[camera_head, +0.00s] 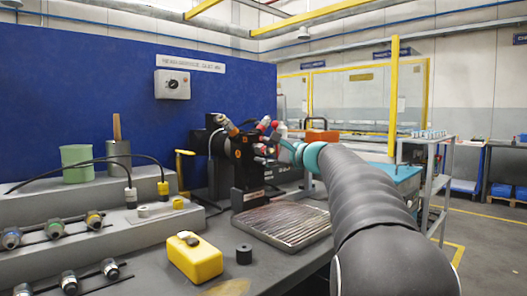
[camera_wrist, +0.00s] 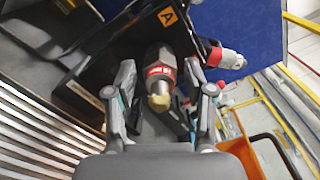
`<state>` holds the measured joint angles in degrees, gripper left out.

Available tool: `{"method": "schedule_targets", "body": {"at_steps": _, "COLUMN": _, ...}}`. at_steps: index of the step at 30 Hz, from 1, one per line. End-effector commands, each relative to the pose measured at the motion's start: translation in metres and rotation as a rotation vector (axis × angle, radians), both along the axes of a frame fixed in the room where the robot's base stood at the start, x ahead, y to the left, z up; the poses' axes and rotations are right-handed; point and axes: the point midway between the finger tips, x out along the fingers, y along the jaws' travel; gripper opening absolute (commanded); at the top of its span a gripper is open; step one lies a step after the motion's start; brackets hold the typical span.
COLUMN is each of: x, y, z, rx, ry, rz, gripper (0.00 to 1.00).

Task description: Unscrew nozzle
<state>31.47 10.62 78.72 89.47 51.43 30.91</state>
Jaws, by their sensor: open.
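A nozzle (camera_wrist: 160,78) with a silver body, a red band and a brass-coloured tip points towards the wrist camera. It is mounted on a black holder (camera_wrist: 125,45) with an orange "A" label. My gripper (camera_wrist: 160,72) is open, with one finger on each side of the nozzle and visible gaps between. In the head view, the black holder (camera_head: 244,160) stands on the bench, with several nozzles on it. My gripper (camera_head: 279,146) is at its right side there, small and partly hidden by my arm.
A second red-banded nozzle (camera_wrist: 226,58) sticks out right of the fingers. A ribbed metal tray (camera_head: 285,226) lies in front of the holder. A yellow box (camera_head: 195,258) and a small black cylinder (camera_head: 244,255) stand on the bench. An orange bin (camera_wrist: 262,150) shows at lower right.

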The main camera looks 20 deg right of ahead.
Motion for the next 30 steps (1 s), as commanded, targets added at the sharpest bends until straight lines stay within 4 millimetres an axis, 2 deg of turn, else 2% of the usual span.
{"method": "schedule_targets", "body": {"at_steps": 8, "x": 0.0, "y": 0.0, "z": 0.0001, "rx": 0.008, "ry": 0.003, "rz": 0.0, "gripper": 0.53}}
{"method": "schedule_targets", "body": {"at_steps": 11, "x": 0.0, "y": 0.0, "z": 0.0001, "rx": 0.067, "ry": 0.024, "rz": 0.0, "gripper": 0.53}}
{"method": "schedule_targets", "body": {"at_steps": 30, "x": 0.0, "y": 0.0, "z": 0.0001, "rx": 0.754, "ry": 0.274, "rz": 0.0, "gripper": 0.53}}
